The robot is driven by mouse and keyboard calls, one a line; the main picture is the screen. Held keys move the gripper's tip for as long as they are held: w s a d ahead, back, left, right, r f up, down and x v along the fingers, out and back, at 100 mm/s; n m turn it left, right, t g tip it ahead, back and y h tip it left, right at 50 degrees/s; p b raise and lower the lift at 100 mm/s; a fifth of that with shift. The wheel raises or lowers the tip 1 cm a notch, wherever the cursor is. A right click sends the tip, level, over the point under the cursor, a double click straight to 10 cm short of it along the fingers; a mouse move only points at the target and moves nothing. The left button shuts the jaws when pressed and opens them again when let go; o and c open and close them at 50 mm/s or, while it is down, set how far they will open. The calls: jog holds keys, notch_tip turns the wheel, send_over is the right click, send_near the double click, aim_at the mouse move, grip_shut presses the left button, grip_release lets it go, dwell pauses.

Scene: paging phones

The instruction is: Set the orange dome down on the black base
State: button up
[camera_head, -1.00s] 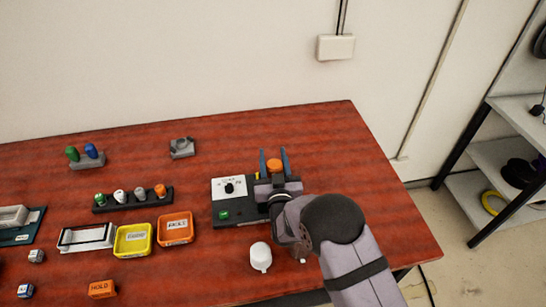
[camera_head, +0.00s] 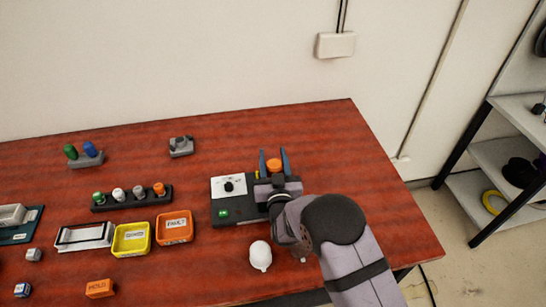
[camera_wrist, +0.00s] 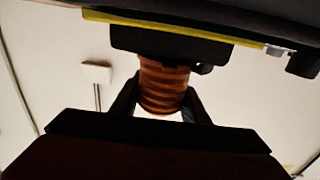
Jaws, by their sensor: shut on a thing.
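The orange dome (camera_head: 274,165) sits between the two blue-grey fingers of my gripper (camera_head: 274,162), at the back right of the black base (camera_head: 240,219). In the wrist view, the ribbed orange dome (camera_wrist: 163,85) is between the dark fingers of my gripper (camera_wrist: 160,105), which is shut on it. A black block (camera_wrist: 165,40) with a yellow strip meets the dome's end there; whether they touch or only overlap in view I cannot tell. My wrist hides the right part of the base.
The base carries a white panel (camera_head: 229,187) with a black knob. A white dome (camera_head: 260,256) stands in front of it. Orange (camera_head: 175,240) and yellow (camera_head: 131,251) trays and a rack of coloured pegs (camera_head: 120,205) lie to the left. The back right table is clear.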

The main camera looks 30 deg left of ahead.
jog(key=shift+f+b, duration=0.25)
jog(key=shift+b, duration=0.15)
dwell(0.3)
jog(key=o, duration=1.4)
jog(key=shift+f, duration=0.1)
jog(key=shift+o, duration=0.2)
notch_tip(320, 180, up, 7)
jog(key=p, duration=0.3)
jog(key=shift+f, duration=0.1)
